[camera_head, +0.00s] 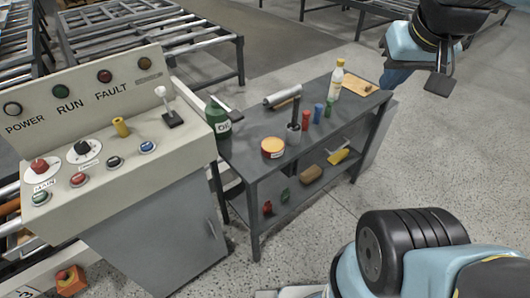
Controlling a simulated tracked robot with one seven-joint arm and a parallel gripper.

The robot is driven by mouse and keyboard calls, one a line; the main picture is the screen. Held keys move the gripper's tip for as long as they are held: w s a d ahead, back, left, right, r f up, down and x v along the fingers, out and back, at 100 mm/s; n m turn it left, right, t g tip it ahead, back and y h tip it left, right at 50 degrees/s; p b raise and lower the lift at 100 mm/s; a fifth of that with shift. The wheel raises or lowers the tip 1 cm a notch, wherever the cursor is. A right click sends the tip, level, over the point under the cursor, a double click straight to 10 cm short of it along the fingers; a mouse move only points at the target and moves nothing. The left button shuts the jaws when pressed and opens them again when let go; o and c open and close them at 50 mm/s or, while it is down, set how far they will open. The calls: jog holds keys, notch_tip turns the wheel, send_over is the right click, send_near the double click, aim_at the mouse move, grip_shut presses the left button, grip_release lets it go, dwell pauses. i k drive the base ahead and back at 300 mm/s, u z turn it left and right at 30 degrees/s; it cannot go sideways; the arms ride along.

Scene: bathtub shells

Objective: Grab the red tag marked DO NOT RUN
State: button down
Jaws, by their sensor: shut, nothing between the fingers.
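I cannot make out a red tag marked DO NOT RUN in this view. A small red object (267,208) lies on the lower shelf of the grey workbench (262,168), but it is too small to identify and I can read no lettering on it. My gripper (439,83) is at the upper right, shut and empty, to the right of the bench and apart from everything on it.
A control console (110,142) with knobs, lamps and a lever stands at the left. Roller conveyors stand behind. Floor right of the bench is clear.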

aim_at(267, 207)
jog(key=u, duration=1.25)
jog(key=k, duration=1.25)
jog(key=z, duration=0.1)
